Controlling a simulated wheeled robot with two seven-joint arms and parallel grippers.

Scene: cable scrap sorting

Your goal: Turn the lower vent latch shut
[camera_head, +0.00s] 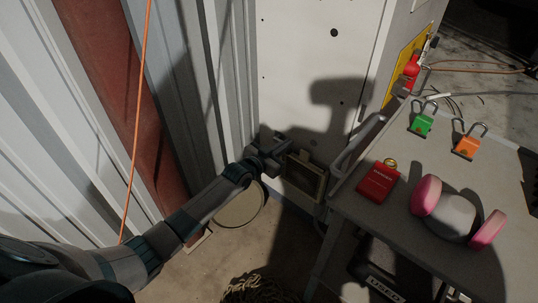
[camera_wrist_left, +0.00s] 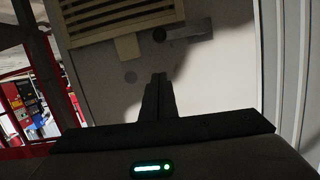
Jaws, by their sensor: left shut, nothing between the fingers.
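The vent (camera_head: 305,177) is a framed, slatted opening low on the pale cabinet panel in the head view. In the left wrist view the slatted vent (camera_wrist_left: 112,18) fills the upper left. A short grey bar (camera_wrist_left: 190,29), which looks like a latch, lies beside the vent's frame there and casts a shadow. I cannot tell its exact turn. My left gripper (camera_head: 274,151) is just left of the vent in the head view. In the wrist view its fingers (camera_wrist_left: 160,78) are shut and empty, apart from the bar. My right gripper is not in view.
A grey table (camera_head: 390,225) at the right holds a red box (camera_head: 377,182), a green padlock (camera_head: 421,122), an orange padlock (camera_head: 467,143) and pink earmuffs (camera_head: 427,194). Corrugated wall (camera_head: 190,80) borders the left. A round lid-like thing (camera_head: 240,207) is below my gripper.

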